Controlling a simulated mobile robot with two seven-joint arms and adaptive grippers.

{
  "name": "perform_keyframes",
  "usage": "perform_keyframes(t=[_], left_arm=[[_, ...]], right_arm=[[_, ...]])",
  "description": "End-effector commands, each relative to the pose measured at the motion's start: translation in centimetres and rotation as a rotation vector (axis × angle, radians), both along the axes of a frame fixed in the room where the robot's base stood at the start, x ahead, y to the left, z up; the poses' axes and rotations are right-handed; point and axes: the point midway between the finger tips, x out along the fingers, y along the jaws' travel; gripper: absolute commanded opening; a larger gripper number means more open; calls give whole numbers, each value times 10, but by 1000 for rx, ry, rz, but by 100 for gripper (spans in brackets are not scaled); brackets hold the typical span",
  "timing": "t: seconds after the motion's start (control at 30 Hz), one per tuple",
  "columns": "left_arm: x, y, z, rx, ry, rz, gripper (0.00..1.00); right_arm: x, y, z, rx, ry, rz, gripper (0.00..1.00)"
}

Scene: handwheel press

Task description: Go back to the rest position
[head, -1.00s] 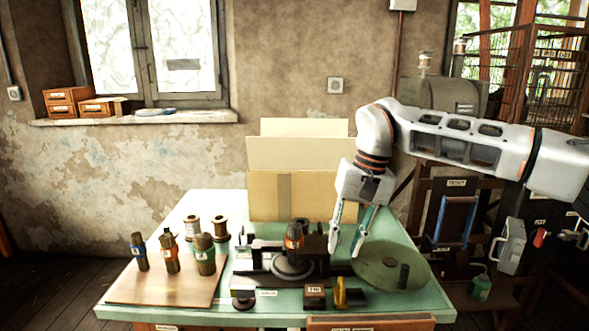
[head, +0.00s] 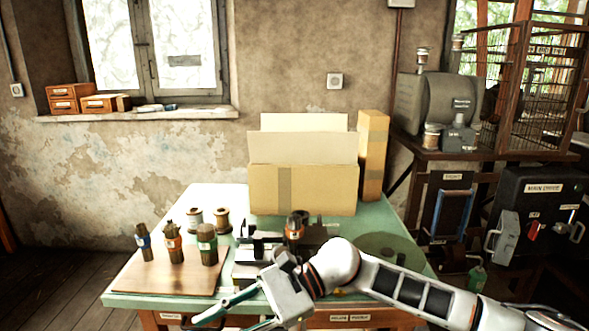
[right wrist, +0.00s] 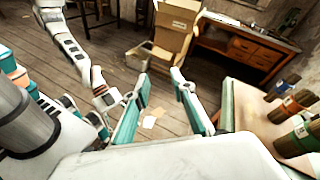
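My right gripper (head: 212,318) is in front of the table's near edge, low in the head view, pointing left. Its teal fingers are apart with nothing between them; the right wrist view shows the same gap (right wrist: 162,98). The press (head: 262,245) stands mid-table, partly hidden by my right arm. A dark piece with an orange band (head: 294,230) stands upright in it. The round green plate (head: 390,246) is partly covered by the arm.
Blue-, orange- and green-banded pieces (head: 173,245) stand on a wooden board (head: 150,278) at left, with two spools (head: 221,220) behind. An open cardboard box (head: 320,190) stands at the back. Right are a bench (head: 440,155) and a dark switch box (head: 545,190).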

Motion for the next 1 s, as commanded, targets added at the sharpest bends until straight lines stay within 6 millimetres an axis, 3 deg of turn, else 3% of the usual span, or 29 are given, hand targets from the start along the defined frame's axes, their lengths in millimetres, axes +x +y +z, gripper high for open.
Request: perform_keyframes(t=[0.1,0.27,0.4,0.53,0.67,0.8,1.0], left_arm=[[-1,0,-1,0,2,-1,58],[-1,0,-2,1,4,0,58],[-1,0,-2,1,4,0,58],[-1,0,-2,1,4,0,58],[-1,0,-1,1,4,0,58],[-1,0,-1,0,2,-1,58],[-1,0,0,0,1,-1,58]], right_arm=[[-11,17,12,127,297,-114,25],[-2,18,26,275,713,-260,25],[18,1,23,398,1097,-378,25],[41,-28,3,515,1462,-477,25],[59,-67,-35,640,1832,-564,25],[67,-119,-94,795,2224,-644,25],[41,-200,-198,1073,2750,-729,25]])
